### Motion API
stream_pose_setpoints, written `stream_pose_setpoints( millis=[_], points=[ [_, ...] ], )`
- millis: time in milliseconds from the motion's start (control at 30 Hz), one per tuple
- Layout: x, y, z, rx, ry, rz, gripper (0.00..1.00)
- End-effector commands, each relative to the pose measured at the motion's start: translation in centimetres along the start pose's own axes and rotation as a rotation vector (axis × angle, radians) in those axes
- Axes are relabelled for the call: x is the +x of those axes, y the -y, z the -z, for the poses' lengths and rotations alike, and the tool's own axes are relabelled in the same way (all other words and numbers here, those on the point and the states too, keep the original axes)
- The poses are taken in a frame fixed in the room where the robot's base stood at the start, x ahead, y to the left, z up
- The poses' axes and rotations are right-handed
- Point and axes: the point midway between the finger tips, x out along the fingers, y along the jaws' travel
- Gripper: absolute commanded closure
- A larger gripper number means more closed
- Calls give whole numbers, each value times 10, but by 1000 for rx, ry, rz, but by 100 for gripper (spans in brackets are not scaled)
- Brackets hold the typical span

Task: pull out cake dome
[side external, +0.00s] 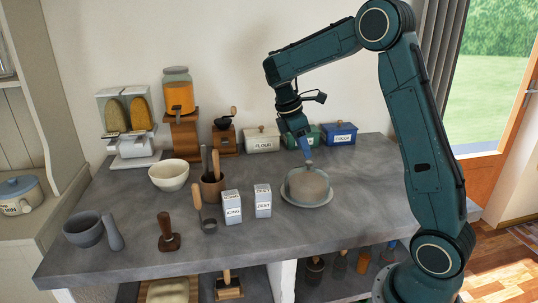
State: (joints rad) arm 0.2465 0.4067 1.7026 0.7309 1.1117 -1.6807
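The cake dome (306,184) is a rounded, brownish, see-through-looking cover on a grey round plate (317,202). It stands on the right part of the grey counter. My gripper (309,163) points down at the top of the dome from behind and slightly left. Its fingertips are at or just above the dome's top; I cannot tell whether they touch it. The fingers are too small to show whether they are open or shut.
White cartons (263,201) (231,207) stand left of the dome. A utensil crock (213,187) and bowl (168,176) stand further left. Counter right of the dome is clear.

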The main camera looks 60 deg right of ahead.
Motion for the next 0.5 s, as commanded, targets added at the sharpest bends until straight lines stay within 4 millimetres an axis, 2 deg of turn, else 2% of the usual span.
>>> stream_pose_setpoints(
  millis=[500],
  points=[
    [42,0,0,0,-1,1,60]
  ],
)
